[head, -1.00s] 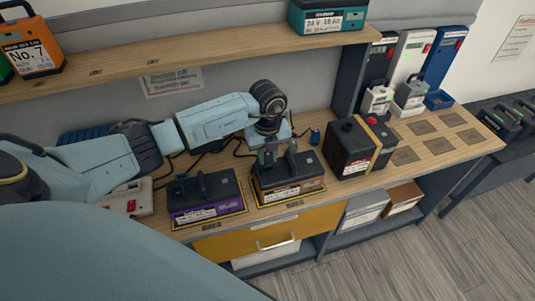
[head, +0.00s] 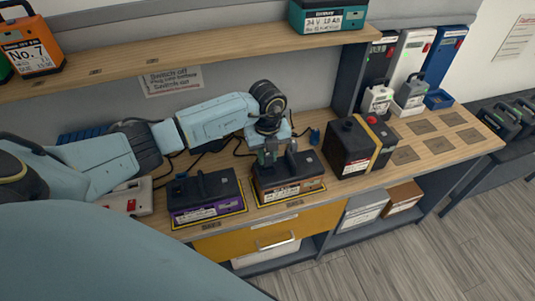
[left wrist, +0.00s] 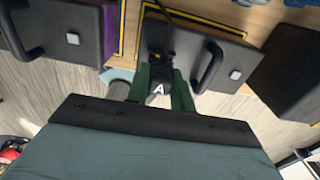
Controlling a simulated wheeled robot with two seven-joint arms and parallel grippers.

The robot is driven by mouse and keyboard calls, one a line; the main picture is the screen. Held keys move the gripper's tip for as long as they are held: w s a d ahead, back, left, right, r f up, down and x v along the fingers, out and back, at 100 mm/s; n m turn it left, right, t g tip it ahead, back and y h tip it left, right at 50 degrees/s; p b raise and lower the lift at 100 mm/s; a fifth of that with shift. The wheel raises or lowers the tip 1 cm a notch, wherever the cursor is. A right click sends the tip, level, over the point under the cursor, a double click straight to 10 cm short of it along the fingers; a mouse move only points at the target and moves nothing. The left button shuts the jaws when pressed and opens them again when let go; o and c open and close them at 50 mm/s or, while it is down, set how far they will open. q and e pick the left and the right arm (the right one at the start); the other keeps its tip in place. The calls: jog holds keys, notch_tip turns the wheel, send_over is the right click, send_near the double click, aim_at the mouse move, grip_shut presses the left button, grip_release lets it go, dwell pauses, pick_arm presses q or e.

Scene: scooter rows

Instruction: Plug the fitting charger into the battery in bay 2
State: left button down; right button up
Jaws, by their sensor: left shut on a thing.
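A battery with a brown-orange front (head: 290,190) sits in a yellow-outlined bay on the bench, and a purple-fronted battery (head: 205,212) sits in the bay to its left. The bay number plates are too small to read. My left gripper (head: 270,158) is over the left end of the brown-orange battery. In the left wrist view its green fingers (left wrist: 163,90) are shut on a dark plug marked A (left wrist: 158,88). The plug is at the battery's black top (left wrist: 208,50), beside the handle. I cannot tell whether it is seated. My right gripper is out of view.
A larger black battery with a yellow band (head: 350,150) stands to the right. Chargers (head: 410,95) stand at the bench's right end. A wooden shelf (head: 200,55) runs above my left arm. Dark cords lie behind the batteries. A white-and-red device (head: 130,198) is at the left.

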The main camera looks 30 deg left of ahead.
pick_arm(q)
jog(key=shift+f+b, duration=0.6)
jog(key=shift+f, duration=0.3)
jog(key=c, duration=1.1)
grip_release()
notch_tip(320, 180, up, 14)
jog(key=shift+f+b, duration=0.25)
jog(key=shift+b, duration=0.05)
